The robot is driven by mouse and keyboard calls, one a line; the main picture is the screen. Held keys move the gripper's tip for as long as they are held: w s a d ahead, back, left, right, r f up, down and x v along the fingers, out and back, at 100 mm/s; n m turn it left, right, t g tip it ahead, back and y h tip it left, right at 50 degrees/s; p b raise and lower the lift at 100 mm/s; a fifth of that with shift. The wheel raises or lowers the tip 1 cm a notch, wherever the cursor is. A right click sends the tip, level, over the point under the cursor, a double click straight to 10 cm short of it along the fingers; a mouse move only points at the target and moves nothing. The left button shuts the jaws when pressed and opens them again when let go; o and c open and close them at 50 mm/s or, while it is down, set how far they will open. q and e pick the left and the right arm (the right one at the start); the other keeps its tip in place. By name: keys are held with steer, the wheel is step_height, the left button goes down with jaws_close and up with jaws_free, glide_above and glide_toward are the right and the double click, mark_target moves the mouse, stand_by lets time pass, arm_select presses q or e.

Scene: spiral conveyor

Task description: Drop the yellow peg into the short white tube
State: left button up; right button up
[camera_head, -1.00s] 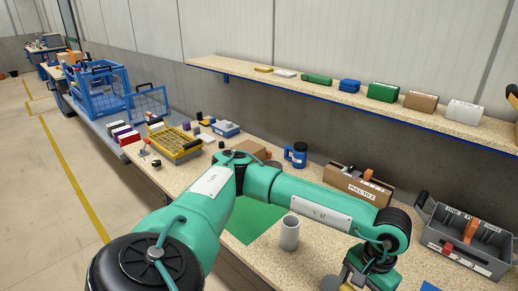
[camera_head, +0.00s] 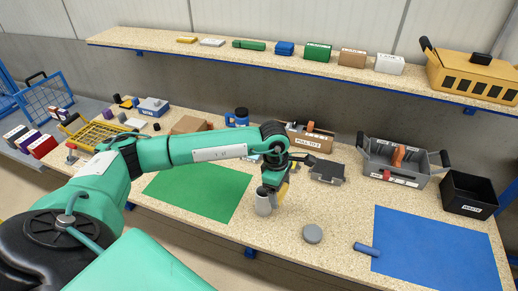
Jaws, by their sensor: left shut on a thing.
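The short white tube (camera_head: 263,205) stands upright on the bench, just right of the green mat. My left gripper (camera_head: 275,186) points down at the tube's top and overlaps it in the camera_head view. A small yellow part, seemingly the yellow peg (camera_head: 283,191), shows at the fingers on the tube's right side. The gripper is shut on it, but the fingers hide most of it. I cannot tell whether its lower end is above, beside or inside the tube. My right gripper is not in view.
A grey disc (camera_head: 312,234) and a blue cylinder (camera_head: 367,249) lie right of the tube, by the blue mat (camera_head: 430,245). The green mat (camera_head: 200,190) is clear. A grey tote (camera_head: 400,165) and black bin (camera_head: 468,193) stand at the back right.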

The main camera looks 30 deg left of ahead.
arm_select(q)
steer(key=w+a+r+n+t+y+p, duration=0.3)
steer(key=a+n+p, duration=0.65)
steer(key=n, duration=0.85)
steer(key=shift+g+h, duration=0.5)
steer(key=shift+g, duration=0.2)
steer(key=shift+w+a+f+b, duration=0.15)
steer(key=shift+f+b, duration=0.35)
steer(key=shift+f, duration=0.45)
steer(key=shift+w+a+f+b, duration=0.15)
steer(key=shift+f+b, duration=0.35)
steer(key=shift+f, duration=0.5)
steer(key=shift+w+a+f+b, duration=0.1)
steer(key=shift+w+f+b, duration=0.1)
steer(key=shift+f+b, duration=0.55)
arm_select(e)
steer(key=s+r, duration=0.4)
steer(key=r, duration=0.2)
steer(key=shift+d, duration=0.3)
arm_select(q)
steer(key=shift+f, duration=0.2)
